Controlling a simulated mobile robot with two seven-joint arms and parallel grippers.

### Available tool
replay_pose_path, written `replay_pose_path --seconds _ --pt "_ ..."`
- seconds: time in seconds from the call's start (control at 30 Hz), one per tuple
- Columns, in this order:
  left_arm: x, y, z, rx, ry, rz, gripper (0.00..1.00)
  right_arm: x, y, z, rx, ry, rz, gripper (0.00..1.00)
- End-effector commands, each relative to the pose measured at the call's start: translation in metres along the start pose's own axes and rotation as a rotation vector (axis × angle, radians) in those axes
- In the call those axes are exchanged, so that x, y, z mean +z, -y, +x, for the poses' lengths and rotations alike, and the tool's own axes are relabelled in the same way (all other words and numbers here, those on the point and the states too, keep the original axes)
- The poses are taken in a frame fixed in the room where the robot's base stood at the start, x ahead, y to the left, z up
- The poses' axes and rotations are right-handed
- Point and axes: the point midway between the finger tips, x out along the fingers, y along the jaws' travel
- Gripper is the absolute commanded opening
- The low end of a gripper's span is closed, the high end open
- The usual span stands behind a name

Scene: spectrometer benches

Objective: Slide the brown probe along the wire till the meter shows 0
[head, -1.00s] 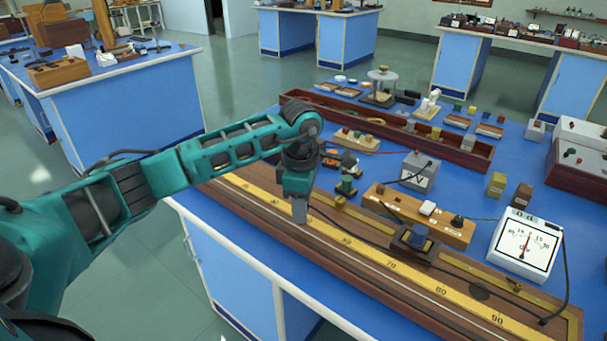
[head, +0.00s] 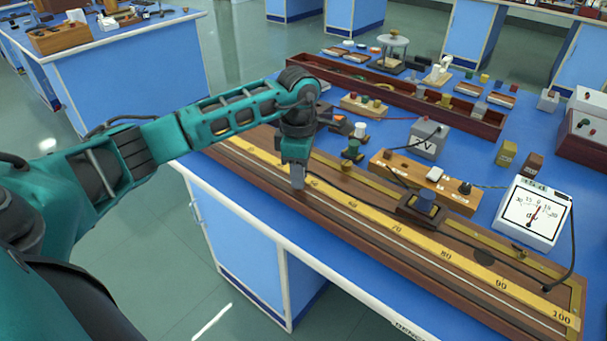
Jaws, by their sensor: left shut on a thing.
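My left gripper (head: 298,182) is low over the long wooden wire board, at the near edge of the yellow scale (head: 447,254), left of the 70 mark. It is shut; the brown probe in its jaws is mostly hidden, and I cannot tell if it touches the wire. A dark cable runs from there along the board. The thin pale wire (head: 428,263) runs beside the scale. The white meter (head: 535,212) stands at the right; its red needle is close to the 0 mark, and too small to read exactly. My right gripper is not in view.
Behind are a wooden key strip (head: 407,171), a grey V box (head: 428,138) and a long dark-red tray (head: 390,96). The dark cable loops by the meter.

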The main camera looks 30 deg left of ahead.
Motion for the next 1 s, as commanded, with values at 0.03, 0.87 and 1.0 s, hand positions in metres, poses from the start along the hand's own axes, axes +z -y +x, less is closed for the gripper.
replay_pose_path --seconds 0.03,0.87,1.0 --pt "-0.003 -0.002 0.0 0.001 0.0 -0.002 0.0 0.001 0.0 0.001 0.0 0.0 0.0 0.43" --pt "-0.032 -0.017 0.0 0.001 0.0 -0.002 0.0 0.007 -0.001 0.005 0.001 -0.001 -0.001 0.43" --pt "-0.037 -0.02 0.0 0.002 0.0 -0.002 0.0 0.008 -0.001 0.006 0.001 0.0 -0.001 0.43"
